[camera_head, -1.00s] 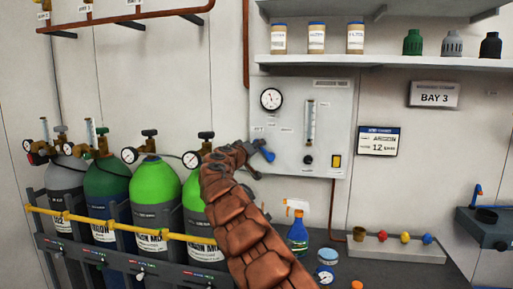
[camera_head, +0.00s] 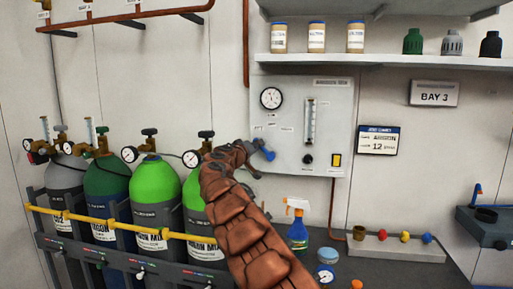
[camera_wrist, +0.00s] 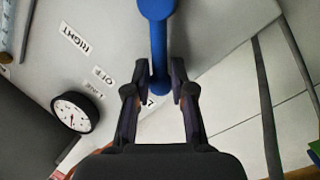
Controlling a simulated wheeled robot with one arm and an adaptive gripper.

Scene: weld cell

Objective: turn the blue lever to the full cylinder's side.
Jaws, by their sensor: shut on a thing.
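The blue lever (camera_wrist: 158,45) is on the grey wall panel (camera_wrist: 215,30). In the wrist view its free end lies between the two fingers of my gripper (camera_wrist: 163,82), which is shut on it. Labels RIGHT (camera_wrist: 75,38) and OFF (camera_wrist: 104,76) show beside the lever; another label near its tip is partly hidden by a finger. In the head view my arm covers most of the gripper, and a bit of the blue lever (camera_head: 267,154) shows past it. Two bright green cylinders (camera_head: 155,185) stand left of my arm; their gauges (camera_head: 191,158) are too small to read.
A dark green cylinder (camera_head: 105,185) and a grey one (camera_head: 64,180) stand farther left behind a yellow rail (camera_head: 75,217). A spray bottle (camera_head: 298,230) stands on the bench below the panel. A shelf (camera_head: 400,62) runs above it. A round gauge (camera_wrist: 73,113) is near my gripper.

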